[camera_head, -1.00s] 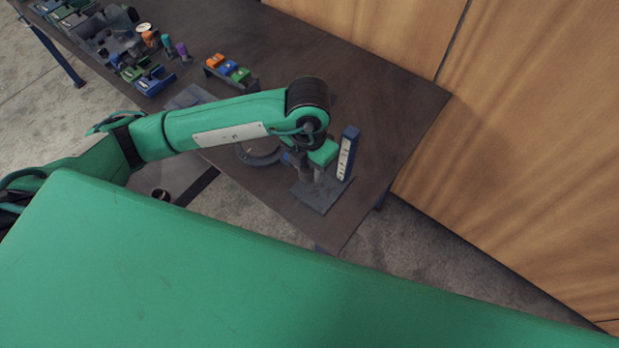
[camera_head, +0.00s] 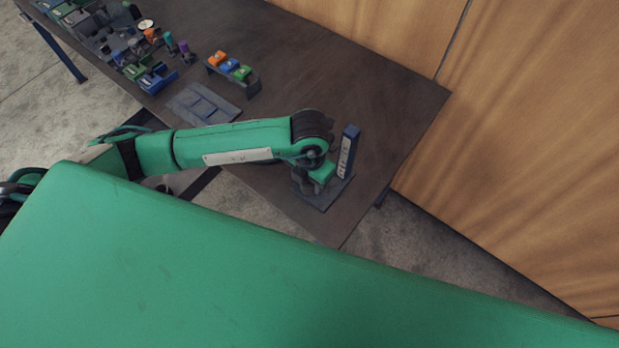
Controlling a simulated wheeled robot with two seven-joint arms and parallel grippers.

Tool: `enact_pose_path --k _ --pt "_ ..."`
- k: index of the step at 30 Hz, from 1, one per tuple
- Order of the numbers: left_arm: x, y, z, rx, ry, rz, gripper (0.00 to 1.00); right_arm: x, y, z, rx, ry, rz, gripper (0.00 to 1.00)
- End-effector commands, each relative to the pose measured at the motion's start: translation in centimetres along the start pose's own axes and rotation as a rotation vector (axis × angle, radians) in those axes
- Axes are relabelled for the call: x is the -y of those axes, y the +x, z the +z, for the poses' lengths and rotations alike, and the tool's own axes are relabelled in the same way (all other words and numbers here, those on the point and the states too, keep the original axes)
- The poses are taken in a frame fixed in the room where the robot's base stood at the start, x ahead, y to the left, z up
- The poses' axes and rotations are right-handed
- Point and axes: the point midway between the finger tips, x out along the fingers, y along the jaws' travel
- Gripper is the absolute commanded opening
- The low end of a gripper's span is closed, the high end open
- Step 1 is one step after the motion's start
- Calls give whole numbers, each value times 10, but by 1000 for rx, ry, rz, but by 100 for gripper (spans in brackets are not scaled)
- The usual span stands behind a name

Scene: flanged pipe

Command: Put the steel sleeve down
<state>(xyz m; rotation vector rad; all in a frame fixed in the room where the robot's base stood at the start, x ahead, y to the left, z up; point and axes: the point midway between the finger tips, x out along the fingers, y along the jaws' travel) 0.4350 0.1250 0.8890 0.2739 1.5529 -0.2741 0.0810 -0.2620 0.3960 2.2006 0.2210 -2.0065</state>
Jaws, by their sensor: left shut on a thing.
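My left gripper (camera_head: 306,184) is low over a dark grey plate (camera_head: 318,200) near the right front corner of the table. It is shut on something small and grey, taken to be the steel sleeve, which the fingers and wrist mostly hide. I cannot tell whether it touches the plate. A blue upright block with a white label (camera_head: 347,152) stands just right of the gripper at the plate's back edge. My right gripper is not in view.
A flat grey tray with recesses (camera_head: 203,103) lies behind my left arm. A small rack with orange, blue and green blocks (camera_head: 231,68) stands further back. Several parts crowd the table's far left. The table's right back area (camera_head: 385,90) is clear, beside a wooden wall (camera_head: 530,140).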

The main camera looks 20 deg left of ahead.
Motion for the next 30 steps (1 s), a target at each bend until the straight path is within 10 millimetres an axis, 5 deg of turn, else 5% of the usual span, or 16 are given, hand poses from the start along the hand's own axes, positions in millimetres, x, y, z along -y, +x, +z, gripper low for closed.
enact_pose_path --k 4,17,30 --pt "0 1 0 0 0 0 62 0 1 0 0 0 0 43" --pt "0 -8 1 3 0 -1 62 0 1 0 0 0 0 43" --pt "0 -96 1 5 2 0 62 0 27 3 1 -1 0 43"
